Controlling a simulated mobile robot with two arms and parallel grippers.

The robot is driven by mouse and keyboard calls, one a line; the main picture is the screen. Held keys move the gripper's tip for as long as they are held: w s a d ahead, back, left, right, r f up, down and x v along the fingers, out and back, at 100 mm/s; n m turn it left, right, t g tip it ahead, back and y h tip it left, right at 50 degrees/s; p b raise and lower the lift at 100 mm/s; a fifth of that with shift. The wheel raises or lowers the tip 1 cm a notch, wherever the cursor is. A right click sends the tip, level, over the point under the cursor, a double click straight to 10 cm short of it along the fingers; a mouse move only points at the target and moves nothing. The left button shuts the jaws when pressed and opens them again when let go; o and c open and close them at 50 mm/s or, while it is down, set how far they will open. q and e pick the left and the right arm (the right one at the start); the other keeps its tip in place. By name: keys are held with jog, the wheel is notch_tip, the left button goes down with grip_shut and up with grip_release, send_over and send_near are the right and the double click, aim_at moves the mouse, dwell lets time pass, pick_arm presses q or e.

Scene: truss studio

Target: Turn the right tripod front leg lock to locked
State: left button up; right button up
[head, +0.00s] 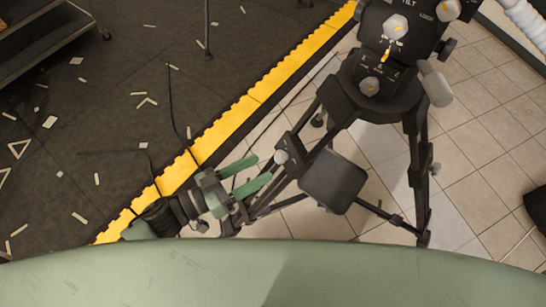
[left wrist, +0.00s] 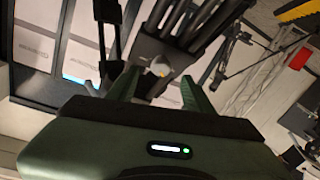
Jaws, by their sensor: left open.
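A black tripod (head: 415,152) stands on the tiled floor with its head at the top right of the head view. A pale round lock knob (head: 281,157) sits on its left leg; the left wrist view shows a pale knob (left wrist: 160,68) between and beyond the fingers. I cannot tell its lock setting. My left gripper (head: 262,168) has green fingers spread apart and empty, with tips just short of the knob; its fingers also show in the left wrist view (left wrist: 160,80). My right gripper is not in view.
A dark square pad (head: 333,182) sits right of the knob, among the tripod legs. A yellow edge strip (head: 262,92) borders a dark mat (head: 120,120) with scattered pale tape pieces. My green body fills the bottom. Open tiles (head: 480,150) lie to the right.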

aim_at(277, 159)
pick_arm(q)
jog(key=x, duration=0.5)
jog(key=shift+w+d+p, duration=0.15)
jog(key=shift+w+p, duration=0.05)
jog(key=shift+p, duration=0.1)
grip_shut()
